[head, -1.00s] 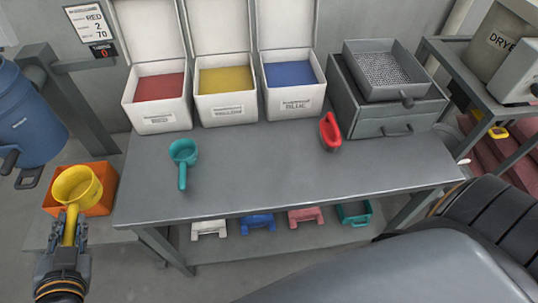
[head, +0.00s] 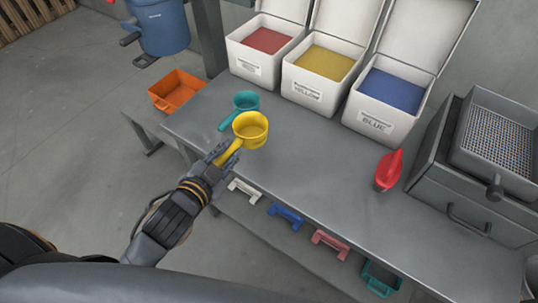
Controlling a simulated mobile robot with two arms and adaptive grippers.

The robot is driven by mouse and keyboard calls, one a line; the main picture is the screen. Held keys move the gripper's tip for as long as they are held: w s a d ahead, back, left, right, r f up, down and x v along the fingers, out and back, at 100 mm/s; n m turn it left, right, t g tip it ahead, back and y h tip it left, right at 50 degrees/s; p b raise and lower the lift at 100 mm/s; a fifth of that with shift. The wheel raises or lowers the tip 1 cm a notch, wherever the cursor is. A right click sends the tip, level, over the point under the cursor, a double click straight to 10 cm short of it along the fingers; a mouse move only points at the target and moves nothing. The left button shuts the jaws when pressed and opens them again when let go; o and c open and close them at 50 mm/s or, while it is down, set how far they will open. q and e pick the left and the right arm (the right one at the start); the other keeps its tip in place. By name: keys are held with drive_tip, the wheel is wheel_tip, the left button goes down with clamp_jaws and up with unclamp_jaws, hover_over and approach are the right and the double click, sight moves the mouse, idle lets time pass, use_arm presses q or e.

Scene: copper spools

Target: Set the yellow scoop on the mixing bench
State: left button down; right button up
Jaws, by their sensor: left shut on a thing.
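The yellow scoop (head: 253,127) is in my left gripper (head: 226,155), which is shut on its handle. The scoop's cup faces up, over the left front part of the grey mixing bench (head: 290,157). I cannot tell whether the scoop touches the bench top. A teal scoop (head: 246,101) lies on the bench just behind the yellow one, and the yellow cup partly overlaps it in the view. My right gripper is not in view.
Open white boxes of red (head: 262,51), yellow (head: 318,77) and blue powder (head: 388,105) line the bench's back. A sieve (head: 500,140) sits at far right. The orange bin (head: 178,92) is empty at left. The bench middle is clear.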

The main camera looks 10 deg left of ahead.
sight(246, 145)
use_arm(q)
drive_tip(key=w+d, duration=0.1)
drive_tip(key=w+f, duration=0.1)
drive_tip(key=w+d, duration=0.1)
drive_tip(key=w, duration=0.1)
drive_tip(key=shift+d+f, duration=0.3)
drive_tip(key=shift+d, duration=0.05)
drive_tip(key=w+f, duration=0.1)
drive_tip(key=f, duration=0.1)
drive_tip(key=w+d+f, duration=0.2)
drive_tip(key=f, duration=0.1)
drive_tip(key=shift+w+d+f, duration=0.2)
drive_tip(key=shift+d+f, duration=0.05)
drive_tip(key=shift+f, duration=0.05)
wheel_tip(246, 145, down, 4)
drive_tip(key=shift+w+d+r, duration=0.15)
drive_tip(key=shift+r, duration=0.1)
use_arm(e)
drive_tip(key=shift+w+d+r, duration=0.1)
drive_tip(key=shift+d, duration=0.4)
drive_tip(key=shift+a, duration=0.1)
use_arm(q)
drive_tip(key=shift+f, duration=0.2)
drive_tip(key=c, duration=1.2)
unclamp_jaws()
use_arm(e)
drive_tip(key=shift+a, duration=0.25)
use_arm(q)
drive_tip(key=shift+r, duration=0.1)
